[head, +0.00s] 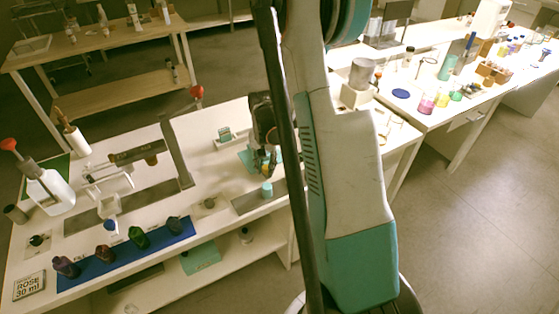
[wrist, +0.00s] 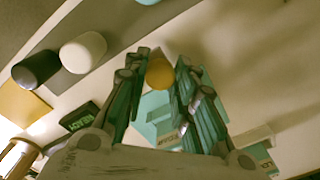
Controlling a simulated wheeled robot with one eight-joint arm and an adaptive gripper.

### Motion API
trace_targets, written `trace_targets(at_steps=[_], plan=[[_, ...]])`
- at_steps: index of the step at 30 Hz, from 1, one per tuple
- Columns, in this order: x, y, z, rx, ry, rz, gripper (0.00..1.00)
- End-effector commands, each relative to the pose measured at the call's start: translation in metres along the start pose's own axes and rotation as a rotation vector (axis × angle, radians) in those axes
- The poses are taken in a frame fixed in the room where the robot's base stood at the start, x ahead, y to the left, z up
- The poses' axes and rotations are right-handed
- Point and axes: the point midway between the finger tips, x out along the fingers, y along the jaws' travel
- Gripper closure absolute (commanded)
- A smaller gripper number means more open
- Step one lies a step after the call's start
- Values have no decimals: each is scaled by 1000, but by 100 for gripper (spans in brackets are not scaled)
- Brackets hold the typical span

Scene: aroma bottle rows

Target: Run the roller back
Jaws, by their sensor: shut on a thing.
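My gripper (head: 264,160) is over the white bench, to the left of my arm in the head view. In the wrist view, my gripper (wrist: 160,78) has its fingers closed around a round orange knob (wrist: 160,72). The orange knob also shows as a small spot in the head view (head: 266,169). A teal fixture (wrist: 155,105) lies below and behind the knob, partly hidden by the fingers. I cannot tell which part is the roller; the knob seems to belong to this fixture.
A white-capped piece (wrist: 83,52) and a black cylinder (wrist: 38,69) stand close by in the wrist view, with a dark READY sign (wrist: 80,117). In the head view, dark bottles line a blue mat (head: 100,268) at front left. A grey post (head: 177,155) stands left of my gripper.

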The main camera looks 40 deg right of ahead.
Motion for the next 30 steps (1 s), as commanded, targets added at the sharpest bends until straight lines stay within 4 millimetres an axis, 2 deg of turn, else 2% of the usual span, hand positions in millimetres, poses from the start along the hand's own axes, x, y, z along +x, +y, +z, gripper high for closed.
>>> trace_targets(at_steps=[4,13,14,16,17,26,30], plan=[[0,-12,12,-1,1,-1,100],[0,-14,14,0,-2,-3,100],[0,-14,14,0,-2,-3,73],[0,-14,14,-1,-2,-3,57],[0,-14,14,0,-2,-3,54],[0,-13,13,1,0,-1,54],[-7,-13,13,1,0,-1,54]])
